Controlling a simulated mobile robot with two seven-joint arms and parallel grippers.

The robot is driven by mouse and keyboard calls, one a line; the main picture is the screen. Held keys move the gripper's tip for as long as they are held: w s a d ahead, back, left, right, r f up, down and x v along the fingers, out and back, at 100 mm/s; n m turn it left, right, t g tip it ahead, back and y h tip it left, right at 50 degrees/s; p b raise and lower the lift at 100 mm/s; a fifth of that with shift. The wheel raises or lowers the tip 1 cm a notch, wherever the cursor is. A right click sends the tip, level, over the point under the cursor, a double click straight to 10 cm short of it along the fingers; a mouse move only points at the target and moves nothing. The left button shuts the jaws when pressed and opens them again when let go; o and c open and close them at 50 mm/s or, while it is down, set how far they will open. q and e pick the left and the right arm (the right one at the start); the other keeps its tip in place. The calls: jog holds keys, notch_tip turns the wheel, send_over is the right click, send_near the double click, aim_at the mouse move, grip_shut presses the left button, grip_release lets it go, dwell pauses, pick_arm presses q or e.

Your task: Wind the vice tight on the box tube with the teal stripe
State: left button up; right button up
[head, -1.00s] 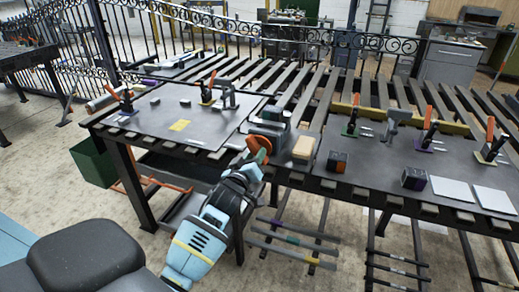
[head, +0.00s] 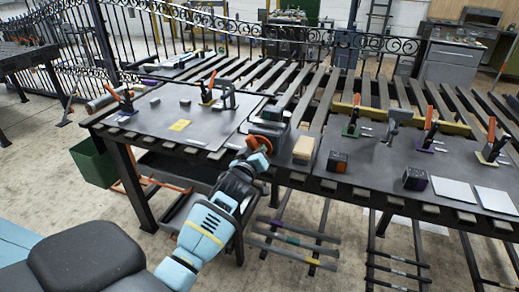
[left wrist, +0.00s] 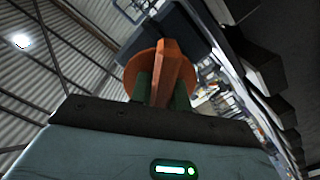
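The vice (head: 272,116) is a grey block at the front edge of the workbench. An orange handle with a round disc (head: 263,141) faces my side. My left gripper (head: 259,151) is at this handle, arm reaching up from below. In the left wrist view the orange handle (left wrist: 167,68) stands between the two dark green fingers, which appear to press on both sides, with the disc behind. Dark tubes with small coloured stripes (head: 290,240) lie on a rack below the bench; I cannot tell which stripe is teal. What the vice jaws hold is hidden. My right gripper is not in view.
A tan block (head: 304,148) and two dark cubes (head: 337,161) stand right of the vice. Orange-handled clamps (head: 431,128) are fixed on the bench. A yellow patch (head: 180,125) lies on the left plate (head: 150,115). A green bin (head: 92,163) is on the floor.

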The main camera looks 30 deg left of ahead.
pick_arm(q)
jog(key=shift+m, duration=0.3)
grip_shut()
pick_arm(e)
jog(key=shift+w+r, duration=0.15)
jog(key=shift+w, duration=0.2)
pick_arm(q)
jog(key=shift+m, duration=1)
jog(key=shift+a+m+p, duration=0.1)
jog(key=shift+m+p, duration=0.3)
jog(key=shift+m, duration=1.6)
jog(key=shift+f+m, duration=0.1)
jog(key=shift+m, duration=0.4)
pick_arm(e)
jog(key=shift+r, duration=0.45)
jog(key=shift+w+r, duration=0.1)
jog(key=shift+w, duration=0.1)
pick_arm(q)
jog(key=o, duration=0.8)
grip_release()
jog(key=shift+c, duration=0.2)
